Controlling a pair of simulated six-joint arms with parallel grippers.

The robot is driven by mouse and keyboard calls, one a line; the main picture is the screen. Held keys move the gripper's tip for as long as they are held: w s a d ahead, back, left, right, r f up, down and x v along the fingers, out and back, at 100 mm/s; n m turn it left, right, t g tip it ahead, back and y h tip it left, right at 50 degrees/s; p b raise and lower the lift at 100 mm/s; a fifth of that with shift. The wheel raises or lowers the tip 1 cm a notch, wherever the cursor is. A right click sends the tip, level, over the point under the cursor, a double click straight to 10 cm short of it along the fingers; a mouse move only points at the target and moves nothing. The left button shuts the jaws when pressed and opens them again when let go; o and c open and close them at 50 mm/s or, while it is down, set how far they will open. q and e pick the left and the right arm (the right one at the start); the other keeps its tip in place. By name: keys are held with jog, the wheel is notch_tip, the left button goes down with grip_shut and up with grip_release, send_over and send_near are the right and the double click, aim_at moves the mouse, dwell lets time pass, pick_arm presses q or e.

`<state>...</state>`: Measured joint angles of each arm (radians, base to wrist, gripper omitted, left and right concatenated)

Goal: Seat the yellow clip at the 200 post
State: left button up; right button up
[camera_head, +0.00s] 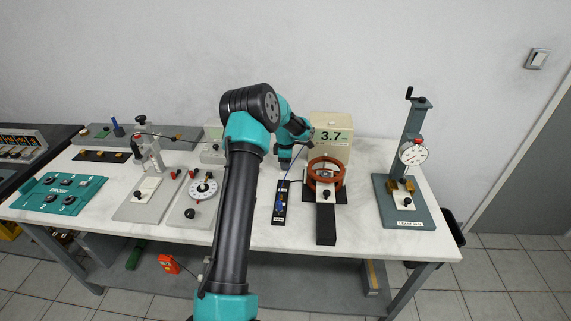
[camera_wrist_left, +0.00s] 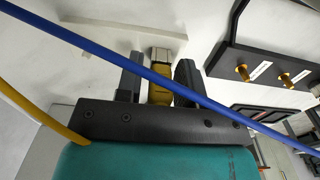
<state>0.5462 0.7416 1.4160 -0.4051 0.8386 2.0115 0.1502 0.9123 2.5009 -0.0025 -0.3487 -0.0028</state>
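My left gripper (camera_head: 287,163) is in front of the box with the 3.7 readout. In the left wrist view its two dark fingers (camera_wrist_left: 158,82) stand close on both sides of the yellow clip (camera_wrist_left: 160,90), which has a pale metal tip, and appear shut on it. A yellow cable (camera_wrist_left: 35,112) runs at the left of that view. Brass posts (camera_wrist_left: 243,72) with small white labels stand on a black strip to the right of the fingers, apart from the clip. I cannot read which label says 200. My right gripper is not in view.
A blue cable (camera_wrist_left: 110,62) crosses in front of the fingers. The readout box (camera_head: 332,135), an orange coil (camera_head: 325,165) and a black labelled strip (camera_head: 280,208) are near the gripper. A dial-gauge stand (camera_head: 408,170) is at right.

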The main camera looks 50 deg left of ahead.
pick_arm(q)
grip_shut()
jog(key=shift+r, duration=0.1)
jog(key=shift+r, duration=1.45)
jog(key=shift+s+d+r, duration=0.1)
jog(key=shift+d+r, duration=0.05)
jog(key=shift+r, duration=0.15)
jog(key=s+d, duration=0.3)
jog(key=d, duration=0.1)
jog(key=s+d+r, duration=0.1)
jog(key=s+d, duration=0.6)
jog(key=shift+s+d+r, duration=0.2)
jog(key=shift+d, duration=0.2)
jog(key=shift+w+a, duration=0.1)
jog(key=shift+w+a+r, duration=0.35)
jog(key=shift+w+a, duration=0.15)
jog(key=shift+a, duration=0.35)
jog(key=shift+w+a+r, duration=0.35)
jog(key=shift+w+a, duration=0.15)
jog(key=shift+a, duration=0.4)
jog(key=shift+w+a+r, duration=0.35)
jog(key=shift+w+a, duration=0.15)
jog(key=shift+a, duration=0.35)
